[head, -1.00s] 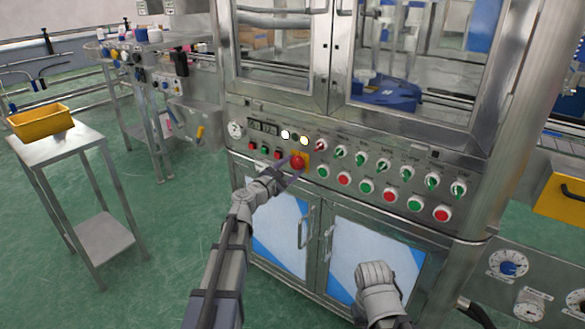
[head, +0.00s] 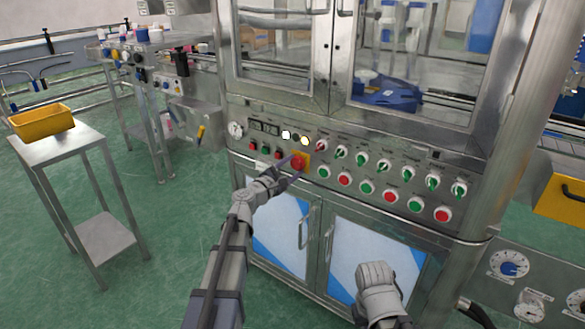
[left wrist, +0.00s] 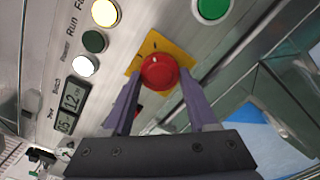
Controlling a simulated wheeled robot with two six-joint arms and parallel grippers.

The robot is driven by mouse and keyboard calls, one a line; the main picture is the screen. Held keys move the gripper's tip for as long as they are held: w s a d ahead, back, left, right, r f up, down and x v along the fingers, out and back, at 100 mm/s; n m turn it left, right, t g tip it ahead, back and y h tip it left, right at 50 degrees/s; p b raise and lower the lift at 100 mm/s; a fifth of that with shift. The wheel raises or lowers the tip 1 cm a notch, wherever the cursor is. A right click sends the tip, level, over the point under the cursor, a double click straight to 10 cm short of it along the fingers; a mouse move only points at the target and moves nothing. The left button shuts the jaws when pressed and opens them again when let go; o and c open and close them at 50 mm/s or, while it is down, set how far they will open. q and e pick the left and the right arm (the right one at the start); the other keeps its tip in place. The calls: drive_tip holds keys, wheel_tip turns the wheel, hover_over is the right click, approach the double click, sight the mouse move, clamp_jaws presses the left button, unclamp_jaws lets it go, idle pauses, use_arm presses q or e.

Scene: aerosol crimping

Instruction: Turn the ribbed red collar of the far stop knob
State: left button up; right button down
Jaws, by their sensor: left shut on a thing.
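The red stop knob (head: 298,162) sits on a yellow plate on the front panel of the steel cabinet. It also shows in the left wrist view (left wrist: 160,71), with the yellow plate (left wrist: 150,44) behind it. My left gripper (head: 292,167) reaches it from the lower left. In the left wrist view its two purple fingers (left wrist: 159,88) lie on either side of the knob, shut on it. The ribs of the collar cannot be made out, and the fingers hide part of the knob's sides. My right gripper (head: 377,283) hangs before the lower cabinet door, away from the panel; its fingers are unclear.
Several green and red buttons and switches (head: 389,196) line the panel to the right of the knob. Lit lamps and a display (head: 265,128) are close above left. Door handles (head: 302,232) stick out below. A side table with a yellow bin (head: 41,121) stands left over open floor.

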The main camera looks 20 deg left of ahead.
use_arm(q)
drive_tip(key=o, duration=1.4)
drive_tip(key=v, duration=0.7)
drive_tip(key=shift+s+a, duration=0.1)
drive_tip(key=shift+s, duration=0.25)
